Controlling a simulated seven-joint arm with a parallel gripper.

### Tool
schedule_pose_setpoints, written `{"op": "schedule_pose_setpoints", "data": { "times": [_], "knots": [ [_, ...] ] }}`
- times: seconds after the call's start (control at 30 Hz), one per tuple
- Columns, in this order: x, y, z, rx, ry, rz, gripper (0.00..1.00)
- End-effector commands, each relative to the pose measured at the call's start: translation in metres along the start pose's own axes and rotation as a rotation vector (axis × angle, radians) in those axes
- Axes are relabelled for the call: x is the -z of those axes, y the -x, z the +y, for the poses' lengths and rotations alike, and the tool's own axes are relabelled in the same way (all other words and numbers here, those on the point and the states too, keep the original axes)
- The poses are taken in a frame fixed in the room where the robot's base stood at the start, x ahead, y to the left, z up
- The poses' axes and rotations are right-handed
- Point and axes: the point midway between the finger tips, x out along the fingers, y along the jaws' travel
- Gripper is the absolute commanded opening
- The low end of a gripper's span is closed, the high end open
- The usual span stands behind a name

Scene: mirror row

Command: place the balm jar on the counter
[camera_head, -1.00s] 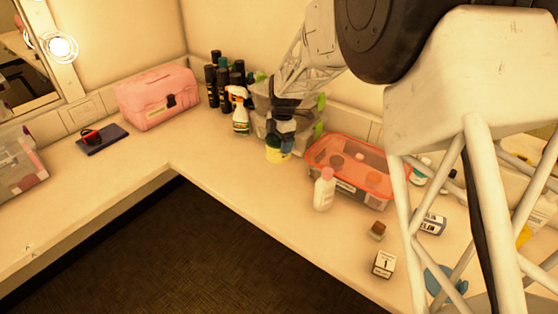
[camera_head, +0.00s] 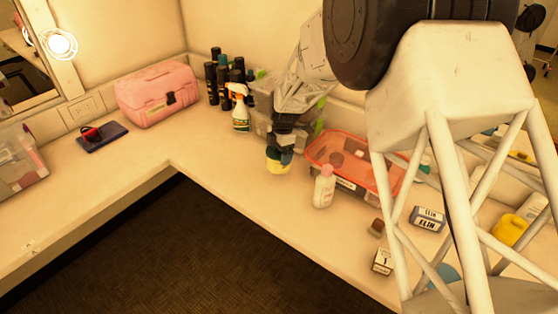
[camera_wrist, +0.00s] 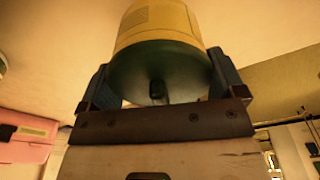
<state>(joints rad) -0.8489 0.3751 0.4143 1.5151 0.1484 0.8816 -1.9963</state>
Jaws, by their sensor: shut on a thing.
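The balm jar (camera_head: 277,166), yellow with a dark green end, is in my gripper (camera_head: 280,152) at the middle of the head view. In the wrist view the jar (camera_wrist: 158,28) fills the top centre, its dark green end toward the palm. The two fingers of my gripper (camera_wrist: 160,85) are shut on its sides. The jar's yellow end points down toward the counter (camera_head: 225,165). I cannot tell whether it touches the surface or hangs just above it.
A red-rimmed clear bin (camera_head: 353,163) and a white bottle with a pink cap (camera_head: 324,187) stand right of the jar. A spray bottle (camera_head: 240,108) and dark cans (camera_head: 222,75) stand behind to the left. The counter left of the jar is clear.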

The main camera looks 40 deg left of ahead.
Motion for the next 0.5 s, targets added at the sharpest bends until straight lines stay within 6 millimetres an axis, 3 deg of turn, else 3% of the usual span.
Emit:
{"op": "schedule_pose_setpoints", "data": {
  "times": [0.3, 0.5],
  "knots": [
    [0.0, 0.0, 0.0, -0.001, 0.0, 0.0, 0.09],
    [-0.002, -0.016, 0.0, 0.001, 0.0, 0.0, 0.09]
  ]
}}
